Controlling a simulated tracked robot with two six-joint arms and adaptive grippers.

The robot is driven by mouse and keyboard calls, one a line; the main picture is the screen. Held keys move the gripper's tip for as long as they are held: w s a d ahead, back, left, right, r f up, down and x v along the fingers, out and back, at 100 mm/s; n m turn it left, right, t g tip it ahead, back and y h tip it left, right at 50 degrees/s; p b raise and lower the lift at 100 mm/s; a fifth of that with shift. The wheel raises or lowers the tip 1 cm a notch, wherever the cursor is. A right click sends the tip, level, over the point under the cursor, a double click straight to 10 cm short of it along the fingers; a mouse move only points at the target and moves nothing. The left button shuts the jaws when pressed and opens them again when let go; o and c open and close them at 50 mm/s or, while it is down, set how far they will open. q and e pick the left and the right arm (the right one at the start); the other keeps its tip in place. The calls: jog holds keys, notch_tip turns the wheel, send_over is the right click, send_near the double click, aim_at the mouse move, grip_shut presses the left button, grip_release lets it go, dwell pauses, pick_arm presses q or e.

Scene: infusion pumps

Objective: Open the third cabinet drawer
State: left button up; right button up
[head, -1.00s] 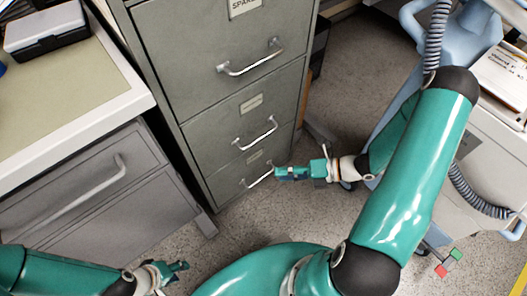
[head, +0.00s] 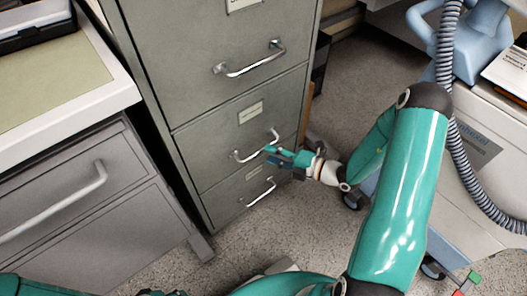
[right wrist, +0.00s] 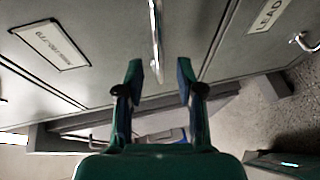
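The grey filing cabinet (head: 205,100) shows three drawer fronts in the head view, its top cut off. The middle visible drawer has a chrome bar handle (head: 251,151). My right gripper (head: 268,153) is at the right part of this handle. In the right wrist view the gripper (right wrist: 159,72) is open, and a handle (right wrist: 156,35) lines up between its spread fingertips. I cannot tell whether it touches them. The drawers look shut. My left gripper (head: 163,293) barely shows at the bottom edge, too cut off to read.
The lowest visible handle (head: 260,192) is just below my right gripper. A grey desk (head: 85,190) with a drawer handle stands left of the cabinet. A pale blue-and-white machine (head: 480,150) with a corrugated hose stands at right. Speckled floor (head: 255,240) lies in front.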

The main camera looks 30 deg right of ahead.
aim_at(260, 150)
jog(key=b+x, duration=0.1)
jog(key=x, duration=0.4)
jog(key=shift+s, duration=0.1)
grip_shut()
